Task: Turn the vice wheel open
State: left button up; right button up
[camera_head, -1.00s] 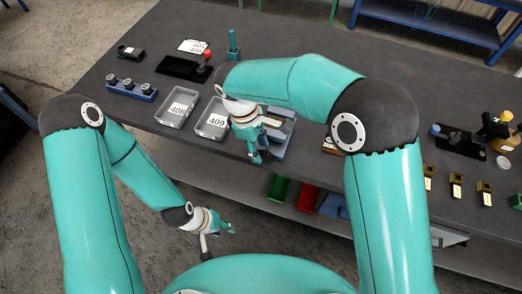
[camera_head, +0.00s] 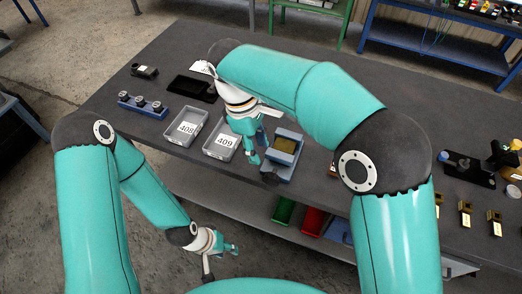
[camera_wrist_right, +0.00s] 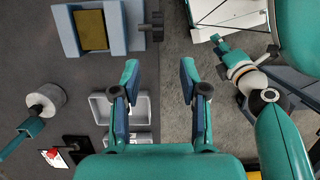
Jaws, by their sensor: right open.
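The vice (camera_head: 293,139) is a blue-grey block with a yellowish-brown piece between its jaws, near the table's front edge. Its dark wheel (camera_head: 270,178) is on its front side. In the right wrist view the vice (camera_wrist_right: 68,30) is at the top left and the wheel (camera_wrist_right: 154,27) is at its right side. My right gripper (camera_head: 258,148) is just left of the vice in the head view. In its wrist view the right gripper (camera_wrist_right: 159,80) is open and empty, apart from the wheel. My left gripper (camera_head: 232,248) is low, in front of the table; its jaw opening is unclear.
Grey trays marked 408 (camera_head: 173,139) and 409 (camera_head: 209,150) stand left of the vice. A blue rack (camera_head: 143,107) and a black tray (camera_head: 190,88) lie farther left. Green (camera_head: 284,209) and red (camera_head: 313,220) bins sit below the tabletop. Small brass-coloured fittings (camera_head: 466,213) are at right.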

notch_tip(320, 180, up, 4)
jog(key=y+b, duration=0.2)
jog(key=b, duration=0.5)
send_over(271, 175)
jog(key=t, duration=0.1)
notch_tip(271, 175, down, 16)
jog(key=shift+b, duration=0.35)
grip_shut()
